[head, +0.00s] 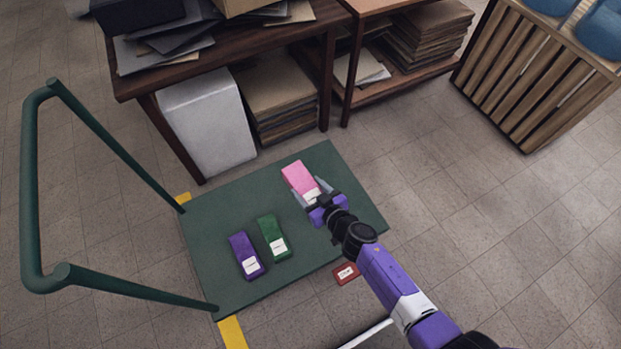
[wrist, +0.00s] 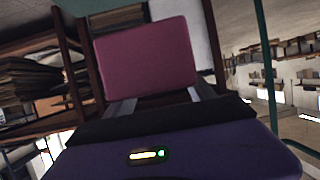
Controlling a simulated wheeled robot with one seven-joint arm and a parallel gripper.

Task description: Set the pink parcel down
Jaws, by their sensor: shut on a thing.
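The pink parcel (head: 299,177) has a white label at its near end. It shows over the right part of the green trolley platform (head: 215,220) in the head view. My gripper (head: 318,191) is shut on its near end. In the wrist view the pink parcel (wrist: 147,58) fills the upper middle, between the fingers of my gripper (wrist: 157,98). I cannot tell whether the parcel touches the platform. The fingertips are partly hidden by the parcel.
A purple parcel (head: 244,252) and a green parcel (head: 272,236) lie on the platform to the left. A red parcel (head: 346,273) is on the floor near its front edge. A green handle (head: 28,190) rises at left. Free platform lies behind the parcels. A wooden desk (head: 240,45) stands behind.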

